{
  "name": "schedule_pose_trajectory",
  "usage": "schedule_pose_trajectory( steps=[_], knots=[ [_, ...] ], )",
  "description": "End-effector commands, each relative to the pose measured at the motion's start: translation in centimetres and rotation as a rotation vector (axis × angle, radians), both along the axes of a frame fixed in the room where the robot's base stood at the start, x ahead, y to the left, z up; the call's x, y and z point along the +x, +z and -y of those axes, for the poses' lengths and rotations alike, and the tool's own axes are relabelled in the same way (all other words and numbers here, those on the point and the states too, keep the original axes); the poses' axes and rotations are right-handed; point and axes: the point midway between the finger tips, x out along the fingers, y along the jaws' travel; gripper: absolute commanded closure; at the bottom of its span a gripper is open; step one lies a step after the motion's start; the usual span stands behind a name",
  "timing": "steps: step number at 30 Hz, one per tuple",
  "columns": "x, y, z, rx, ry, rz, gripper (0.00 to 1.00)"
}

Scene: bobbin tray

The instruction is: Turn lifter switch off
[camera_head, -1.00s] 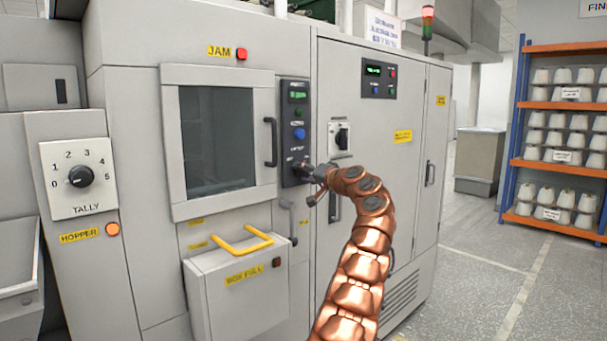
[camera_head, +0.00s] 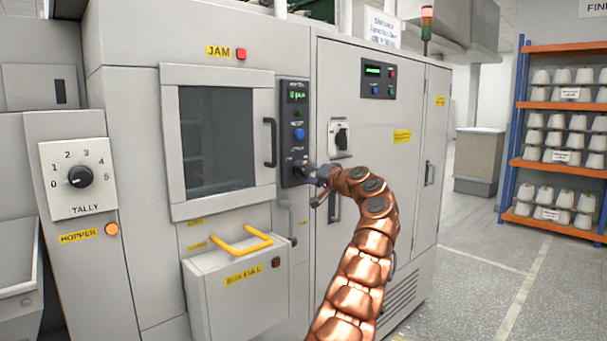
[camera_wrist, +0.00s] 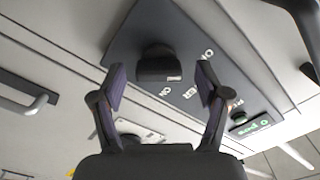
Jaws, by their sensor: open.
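The lifter switch is a black rotary knob (camera_wrist: 158,63) on a dark control panel (camera_head: 294,135). In the wrist view it sits between and beyond my fingertips, with a white mark at its edge near the "ON" lettering. My gripper (camera_wrist: 161,72) is open, one finger to each side of the knob; I see no clear contact. In the head view my gripper (camera_head: 317,176) is at the panel's lower end and partly hides the knob there. The lettering beside the knob is only partly readable.
A door handle (camera_head: 270,142) stands out just left of the panel. A rotary switch (camera_head: 340,138) is on the cabinet door to the right. The "BOX FULL" bin (camera_head: 245,300) with a yellow handle juts out below. Open floor lies to the right.

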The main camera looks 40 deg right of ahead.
Motion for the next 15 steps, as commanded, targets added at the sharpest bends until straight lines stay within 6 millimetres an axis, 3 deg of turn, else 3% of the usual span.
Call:
schedule_pose_trajectory(
  steps=[15],
  knots=[
    [-5.4, 0.0, -0.3, -0.002, 0.001, 0.000, 0.25]
  ],
)
